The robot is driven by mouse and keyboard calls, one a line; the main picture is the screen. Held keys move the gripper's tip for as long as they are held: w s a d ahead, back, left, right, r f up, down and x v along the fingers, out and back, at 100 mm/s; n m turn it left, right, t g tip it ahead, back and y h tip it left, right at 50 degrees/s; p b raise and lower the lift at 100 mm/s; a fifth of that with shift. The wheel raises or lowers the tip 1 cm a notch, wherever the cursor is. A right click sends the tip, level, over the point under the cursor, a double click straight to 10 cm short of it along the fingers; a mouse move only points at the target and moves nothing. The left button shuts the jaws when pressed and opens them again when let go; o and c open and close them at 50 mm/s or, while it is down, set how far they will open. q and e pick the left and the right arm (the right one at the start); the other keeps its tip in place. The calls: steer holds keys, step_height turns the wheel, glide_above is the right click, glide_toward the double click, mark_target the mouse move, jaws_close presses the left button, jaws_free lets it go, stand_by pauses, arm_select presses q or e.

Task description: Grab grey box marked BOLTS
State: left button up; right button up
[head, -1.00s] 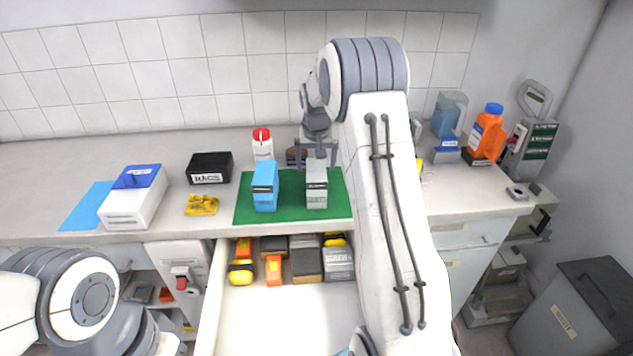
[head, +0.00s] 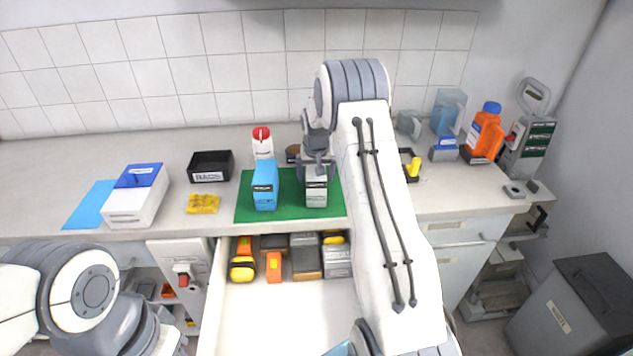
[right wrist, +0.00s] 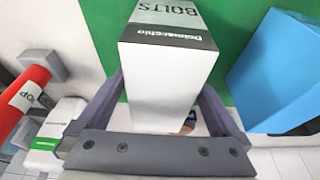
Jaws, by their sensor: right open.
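The grey box marked BOLTS (head: 316,196) stands upright on the green mat (head: 290,208) on the counter. Its label reads BOLTS in the right wrist view (right wrist: 170,50). My right gripper (head: 316,172) is over the box from above, with its fingers open. In the right wrist view, the fingers (right wrist: 163,95) are on either side of the box; I cannot tell whether they touch it. My left arm shows at the lower left of the head view, but its gripper is out of sight.
A blue box (head: 265,186) stands on the mat just left of the grey box. A red-capped white bottle (head: 263,146) stands behind. An open drawer (head: 290,310) with several boxes lies below the counter. A black tray (head: 210,167) is further left.

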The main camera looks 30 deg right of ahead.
steer(key=shift+f, duration=0.25)
stand_by(0.3)
steer(key=c, duration=1.4)
steer(key=shift+r, duration=0.1)
jaws_close()
